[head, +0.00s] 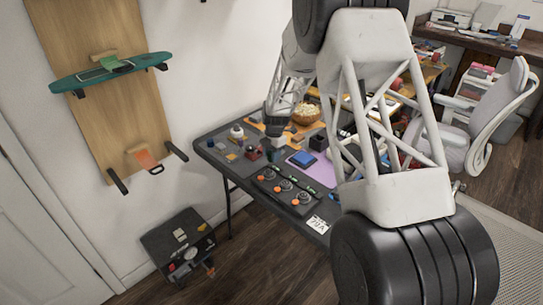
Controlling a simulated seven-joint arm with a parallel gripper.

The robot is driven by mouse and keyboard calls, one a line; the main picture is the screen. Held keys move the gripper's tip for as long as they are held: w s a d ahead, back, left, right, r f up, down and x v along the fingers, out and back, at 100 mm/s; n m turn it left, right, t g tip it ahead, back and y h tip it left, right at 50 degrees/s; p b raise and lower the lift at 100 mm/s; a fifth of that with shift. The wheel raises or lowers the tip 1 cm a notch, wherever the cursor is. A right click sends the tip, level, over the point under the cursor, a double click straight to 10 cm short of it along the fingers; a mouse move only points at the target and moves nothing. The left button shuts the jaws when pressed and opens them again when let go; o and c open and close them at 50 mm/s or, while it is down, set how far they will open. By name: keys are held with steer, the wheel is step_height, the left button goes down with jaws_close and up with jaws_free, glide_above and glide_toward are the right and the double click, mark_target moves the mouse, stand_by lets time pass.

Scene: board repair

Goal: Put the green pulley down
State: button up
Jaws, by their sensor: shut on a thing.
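My gripper (274,139) is low over the dark work table (222,160), near its back edge by the wall. It is small in the head view and partly dark against the table. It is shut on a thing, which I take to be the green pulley. The pulley itself is too small or hidden to make out, and I cannot tell whether it touches the table.
A green skateboard deck (110,72) hangs left. My arm hides the table's right side.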

steer(key=shift+a+r, duration=0.1)
stand_by(0.3)
step_height(320, 180, up, 3)
glide_above(243, 168)
steer(key=shift+r, duration=0.1)
stand_by(0.4)
steer(key=shift+d+f, duration=0.2)
steer(key=shift+f, duration=2.95)
steer(key=shift+f, duration=1.85)
steer(key=shift+f, duration=0.15)
steer(key=o, duration=0.9)
